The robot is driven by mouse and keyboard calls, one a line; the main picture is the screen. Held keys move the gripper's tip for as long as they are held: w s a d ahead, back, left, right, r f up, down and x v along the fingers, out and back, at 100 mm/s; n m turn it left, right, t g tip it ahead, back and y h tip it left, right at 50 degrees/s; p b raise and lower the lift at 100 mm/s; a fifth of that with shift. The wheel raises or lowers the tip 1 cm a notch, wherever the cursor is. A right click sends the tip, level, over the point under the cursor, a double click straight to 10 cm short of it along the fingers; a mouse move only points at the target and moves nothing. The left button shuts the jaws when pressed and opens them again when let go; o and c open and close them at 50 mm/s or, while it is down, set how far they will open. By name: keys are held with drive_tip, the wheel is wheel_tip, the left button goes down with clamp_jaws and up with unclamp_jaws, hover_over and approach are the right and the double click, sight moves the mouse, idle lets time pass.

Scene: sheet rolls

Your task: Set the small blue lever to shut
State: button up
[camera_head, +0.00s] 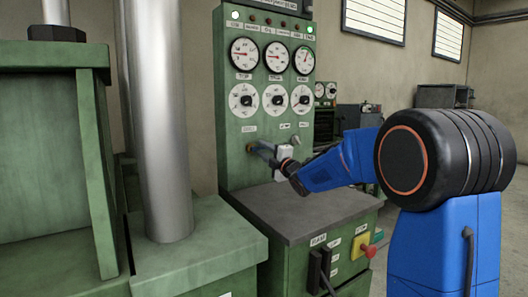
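The green control panel (236,110) stands at the centre with round gauges and dials on its face. My gripper (277,160) is right at the lever, in front of the panel, at the end of my blue arm, which reaches in from the right. The gripper is small here and partly hidden by its own wrist. I cannot tell whether its fingers touch or hold the lever, nor the lever's exact setting.
A dark desk top (300,212) juts out below the panel. Under it are dark handles (318,270) and a red knob on a yellow base (368,250). A thick metal column (160,120) and green machine frame (45,150) stand close on the left. Dark equipment (355,122) is behind.

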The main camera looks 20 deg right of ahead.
drive_tip(key=shift+s, duration=0.1)
drive_tip(key=v, duration=1.7)
drive_tip(key=shift+d+f, duration=0.1)
